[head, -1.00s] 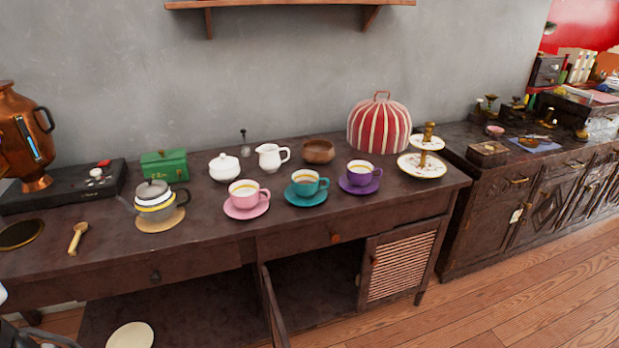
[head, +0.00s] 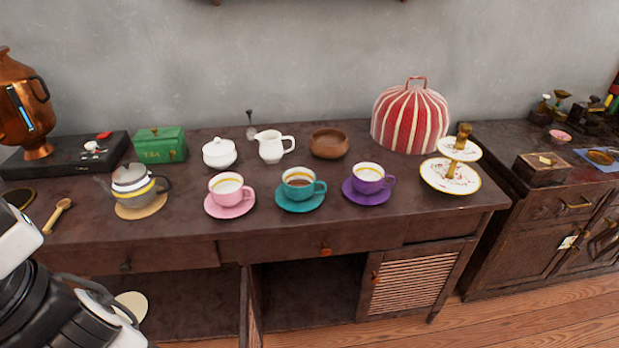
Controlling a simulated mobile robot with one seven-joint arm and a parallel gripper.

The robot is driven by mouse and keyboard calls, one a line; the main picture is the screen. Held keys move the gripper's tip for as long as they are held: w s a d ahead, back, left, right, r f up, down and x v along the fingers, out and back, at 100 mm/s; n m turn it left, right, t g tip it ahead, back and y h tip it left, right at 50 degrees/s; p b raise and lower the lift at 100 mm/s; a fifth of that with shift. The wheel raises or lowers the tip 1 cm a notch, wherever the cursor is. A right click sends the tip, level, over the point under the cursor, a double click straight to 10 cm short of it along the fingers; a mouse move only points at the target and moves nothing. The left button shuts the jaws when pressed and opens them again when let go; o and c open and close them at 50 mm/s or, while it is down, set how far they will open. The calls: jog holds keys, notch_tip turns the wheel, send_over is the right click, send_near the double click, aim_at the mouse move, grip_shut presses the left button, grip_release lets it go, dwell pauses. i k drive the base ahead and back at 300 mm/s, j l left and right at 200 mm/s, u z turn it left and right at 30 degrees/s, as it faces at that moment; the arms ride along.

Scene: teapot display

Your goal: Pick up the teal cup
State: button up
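The teal cup (head: 299,184) stands upright on a teal saucer (head: 313,202) near the front of the dark wooden counter. Its handle points right and it holds a brown liquid. A pink cup (head: 227,188) on a pink saucer is to its left, and a purple cup (head: 368,178) on a purple saucer is to its right. Part of my white and black arm shows at the lower left, well away from the cups. My gripper's fingers cannot be made out.
Behind the cups stand a white sugar pot (head: 219,153), a white milk jug (head: 272,147) and a wooden bowl (head: 329,143). A grey teapot (head: 133,185) is at left. A striped cosy (head: 410,118) and tiered stand (head: 450,176) are at right. A cabinet door (head: 251,312) hangs open below.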

aim_at(299, 183)
jog(key=i+l+u, duration=0.1)
jog(key=l, duration=0.25)
jog(key=i+l, duration=0.2)
jog(key=l, duration=0.15)
jog(key=i+l+u, duration=0.15)
jog(key=l, duration=0.2)
jog(key=i+l, duration=0.15)
jog(key=l, duration=0.2)
jog(key=i+l+u, duration=0.15)
jog(key=l, duration=0.2)
